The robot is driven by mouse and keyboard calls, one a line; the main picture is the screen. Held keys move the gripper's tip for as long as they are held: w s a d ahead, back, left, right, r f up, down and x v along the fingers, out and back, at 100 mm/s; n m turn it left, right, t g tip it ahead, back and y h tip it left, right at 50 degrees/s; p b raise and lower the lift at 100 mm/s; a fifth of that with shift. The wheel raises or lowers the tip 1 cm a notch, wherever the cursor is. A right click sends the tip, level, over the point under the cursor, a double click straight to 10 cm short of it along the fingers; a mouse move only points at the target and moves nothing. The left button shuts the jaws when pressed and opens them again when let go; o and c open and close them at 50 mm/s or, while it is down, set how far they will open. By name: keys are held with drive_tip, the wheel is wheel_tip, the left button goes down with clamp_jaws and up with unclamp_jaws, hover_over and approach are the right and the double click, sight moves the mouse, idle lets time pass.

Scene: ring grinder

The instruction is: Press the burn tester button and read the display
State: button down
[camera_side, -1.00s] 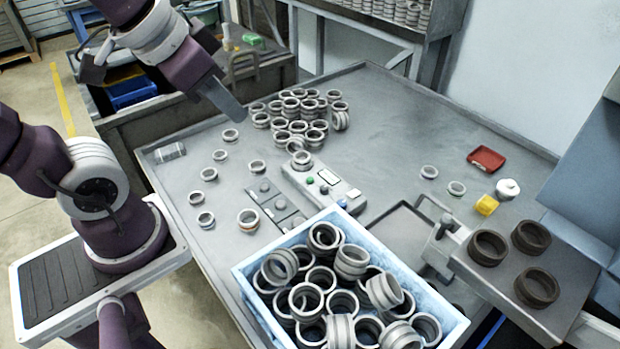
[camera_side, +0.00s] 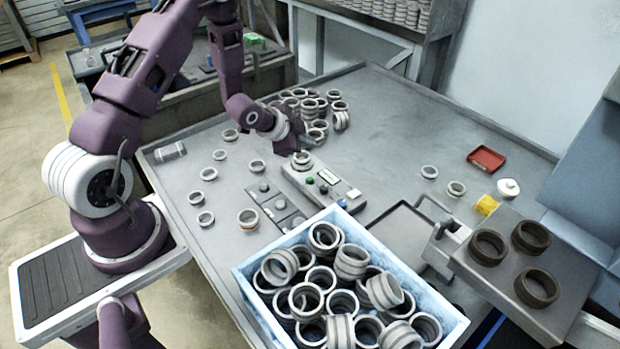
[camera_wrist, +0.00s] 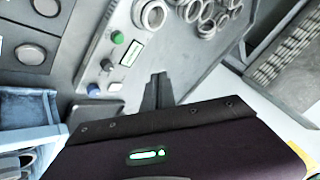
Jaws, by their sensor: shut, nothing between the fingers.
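The burn tester is a long grey box (camera_side: 297,177) on the metal table in the side view. It has a pale display (camera_side: 328,176), a green button (camera_side: 309,180), a dark knob and a blue knob. A metal ring (camera_side: 302,159) sits on its far end. The wrist view also shows the tester's green button (camera_wrist: 117,37), display (camera_wrist: 131,53) and ring (camera_wrist: 152,14). The display is too small to read. My gripper (camera_side: 300,148) is above the far end of the tester, its fingertips hard to make out there. In the wrist view my gripper (camera_wrist: 158,78) is shut and empty, beside the tester.
A blue crate (camera_side: 252,291) full of rings stands in front of the tester. A pile of rings (camera_side: 340,119) lies behind my gripper, and loose rings lie to the left. A control plate with knobs (camera_side: 283,214) lies beside the tester.

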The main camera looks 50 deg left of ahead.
sight(307, 180)
drive_tip(key=shift+f, duration=0.35)
drive_tip(key=shift+f, duration=4.4)
drive_tip(key=shift+f, duration=0.1)
drive_tip(key=shift+f, duration=0.3)
